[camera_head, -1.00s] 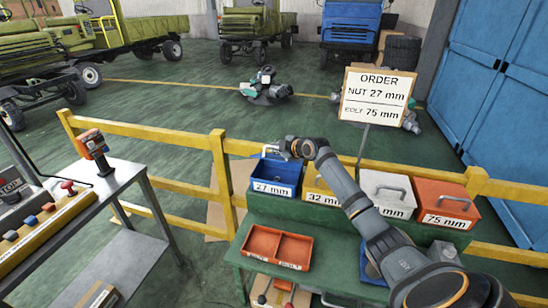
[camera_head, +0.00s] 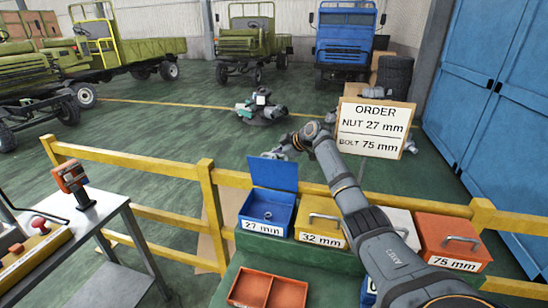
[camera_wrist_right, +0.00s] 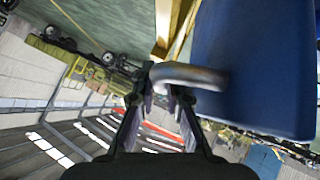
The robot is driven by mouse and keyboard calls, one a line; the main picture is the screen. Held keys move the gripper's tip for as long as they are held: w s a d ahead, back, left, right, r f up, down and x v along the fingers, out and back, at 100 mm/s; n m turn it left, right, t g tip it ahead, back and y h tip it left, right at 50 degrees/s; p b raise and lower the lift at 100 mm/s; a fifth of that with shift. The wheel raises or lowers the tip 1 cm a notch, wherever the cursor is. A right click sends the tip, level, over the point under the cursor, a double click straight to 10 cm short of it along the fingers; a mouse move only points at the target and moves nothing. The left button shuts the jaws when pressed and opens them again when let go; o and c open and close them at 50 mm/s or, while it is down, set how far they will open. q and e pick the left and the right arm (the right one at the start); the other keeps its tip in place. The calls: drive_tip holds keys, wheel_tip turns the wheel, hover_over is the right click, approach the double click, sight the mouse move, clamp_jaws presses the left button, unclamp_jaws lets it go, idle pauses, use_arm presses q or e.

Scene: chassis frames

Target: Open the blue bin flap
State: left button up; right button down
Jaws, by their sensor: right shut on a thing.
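The blue bin (camera_head: 266,212), labelled 27 mm, stands at the left end of the bin row in the head view. Its blue flap (camera_head: 273,173) is raised and stands up at the back, and a nut (camera_head: 268,215) shows inside. My right gripper (camera_head: 288,148) is at the flap's top edge. In the right wrist view my right gripper (camera_wrist_right: 160,95) is shut on the flap's grey metal handle (camera_wrist_right: 188,75), beside the blue flap panel (camera_wrist_right: 255,65). My left gripper is not in view.
A yellow bin (camera_head: 319,227) labelled 32 mm, a white bin (camera_head: 404,226) and an orange-red bin (camera_head: 453,241) labelled 75 mm stand to the right, lids down. An orange two-part tray (camera_head: 268,291) lies in front. An order sign (camera_head: 373,128) and a yellow railing (camera_head: 208,190) stand nearby.

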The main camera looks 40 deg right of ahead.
drive_tip(key=shift+w+d, duration=0.3)
drive_tip(key=shift+d, duration=0.1)
drive_tip(key=c, duration=1.4)
unclamp_jaws()
